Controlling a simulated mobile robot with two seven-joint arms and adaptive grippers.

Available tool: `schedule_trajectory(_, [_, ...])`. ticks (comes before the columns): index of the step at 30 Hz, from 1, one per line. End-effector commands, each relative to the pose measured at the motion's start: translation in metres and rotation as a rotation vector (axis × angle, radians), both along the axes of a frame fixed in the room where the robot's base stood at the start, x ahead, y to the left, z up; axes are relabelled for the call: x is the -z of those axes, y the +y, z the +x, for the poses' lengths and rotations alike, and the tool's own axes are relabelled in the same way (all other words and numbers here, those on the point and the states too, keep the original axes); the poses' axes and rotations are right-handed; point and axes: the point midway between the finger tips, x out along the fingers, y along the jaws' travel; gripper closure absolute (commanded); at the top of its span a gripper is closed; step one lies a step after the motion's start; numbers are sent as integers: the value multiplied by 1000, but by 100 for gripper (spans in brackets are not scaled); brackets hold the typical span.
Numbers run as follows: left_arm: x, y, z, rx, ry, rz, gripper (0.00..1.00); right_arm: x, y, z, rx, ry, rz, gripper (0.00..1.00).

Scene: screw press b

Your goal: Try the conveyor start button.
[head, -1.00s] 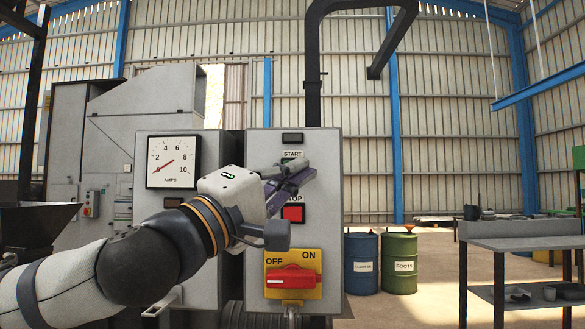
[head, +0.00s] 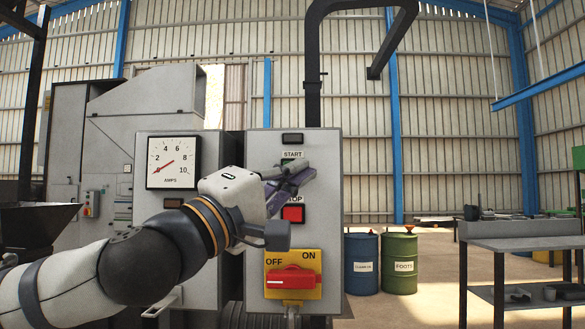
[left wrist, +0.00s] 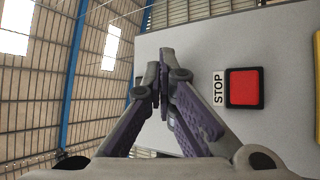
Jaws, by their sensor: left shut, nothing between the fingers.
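The control panel (head: 326,220) stands upright ahead of me. Its START label (head: 292,154) shows just above my left gripper (head: 306,173), whose fingers cover most of the place under the label, so the start button is largely hidden. The left gripper is shut and empty, and its fingers point at the panel face. I cannot tell whether the fingertips touch it. In the left wrist view the shut fingers (left wrist: 160,78) also hide that part of the panel. The red STOP button (head: 293,214) sits below the fingers; it also shows in the left wrist view (left wrist: 244,87). My right gripper is not in view.
A red rotary switch (head: 291,279) on a yellow OFF/ON plate is low on the panel. An amps gauge (head: 172,155) to the left has its needle near 0. Two drums, blue (head: 361,277) and green (head: 400,278), and a grey workbench (head: 525,243) stand to the right.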

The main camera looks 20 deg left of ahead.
Motion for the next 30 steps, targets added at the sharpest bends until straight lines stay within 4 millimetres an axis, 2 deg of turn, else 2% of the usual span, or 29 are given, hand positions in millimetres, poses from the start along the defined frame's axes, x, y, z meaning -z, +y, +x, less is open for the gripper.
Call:
schedule_trajectory(6, [0, -4, -12, 2, -1, 1, 100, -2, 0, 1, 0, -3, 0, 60])
schedule_trajectory(16, [0, -5, -16, 1, -1, 0, 100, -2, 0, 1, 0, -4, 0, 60])
schedule_trajectory(30, [-1, -17, -58, 1, -1, 1, 100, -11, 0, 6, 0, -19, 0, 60])
